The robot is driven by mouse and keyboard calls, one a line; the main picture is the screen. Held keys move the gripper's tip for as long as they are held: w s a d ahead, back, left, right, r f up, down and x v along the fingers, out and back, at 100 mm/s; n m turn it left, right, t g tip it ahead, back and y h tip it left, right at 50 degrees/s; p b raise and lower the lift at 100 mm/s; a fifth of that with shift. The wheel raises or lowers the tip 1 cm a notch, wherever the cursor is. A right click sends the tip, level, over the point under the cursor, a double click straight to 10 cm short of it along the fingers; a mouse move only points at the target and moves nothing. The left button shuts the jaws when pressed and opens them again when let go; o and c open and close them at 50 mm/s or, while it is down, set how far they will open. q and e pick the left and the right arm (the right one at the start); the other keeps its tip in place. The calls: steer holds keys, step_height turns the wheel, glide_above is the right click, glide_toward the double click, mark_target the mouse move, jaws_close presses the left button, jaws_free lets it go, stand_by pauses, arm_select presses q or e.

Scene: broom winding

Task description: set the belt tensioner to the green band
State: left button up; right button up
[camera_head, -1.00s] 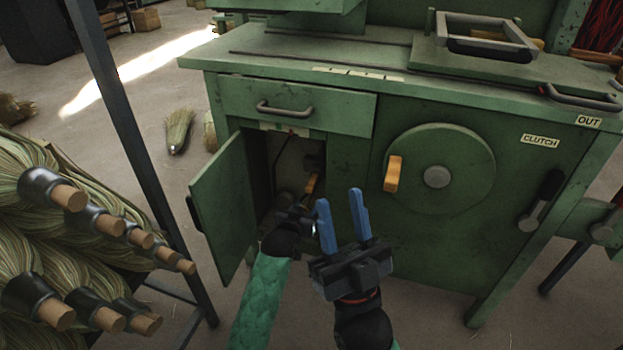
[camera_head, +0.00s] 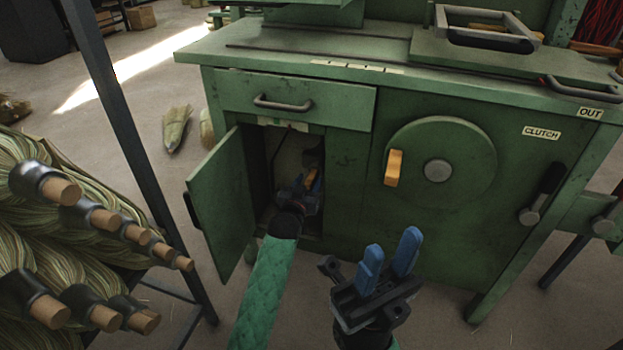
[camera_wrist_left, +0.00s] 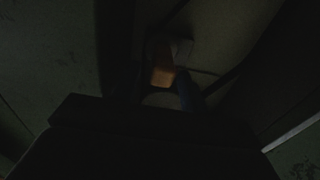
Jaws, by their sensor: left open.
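The cabinet door (camera_head: 222,200) stands open on the green machine. Inside the dark compartment (camera_head: 292,155), an orange handle (camera_head: 317,183) shows in part just beyond my left gripper (camera_head: 303,184). In the left wrist view the orange handle (camera_wrist_left: 163,65) lies between the dim blue fingers of the left gripper (camera_wrist_left: 162,90), which are apart; whether they touch it is too dark to tell. No green band can be made out. My right gripper (camera_head: 390,254) is open and empty in front of the machine, fingers pointing up.
A drawer (camera_head: 300,100) sits above the compartment. A green wheel with an orange grip (camera_head: 393,168) and a clutch lever (camera_head: 541,195) are to the right. Brooms with wooden handles (camera_head: 65,190) crowd the left, beside a dark metal post (camera_head: 118,115).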

mark_target(315, 168)
arm_select(q)
steer(key=shift+b+x, duration=0.35)
steer(key=shift+x, duration=1.35)
steer(key=shift+c, duration=0.2)
jaws_close()
steer(key=shift+a, duration=0.1)
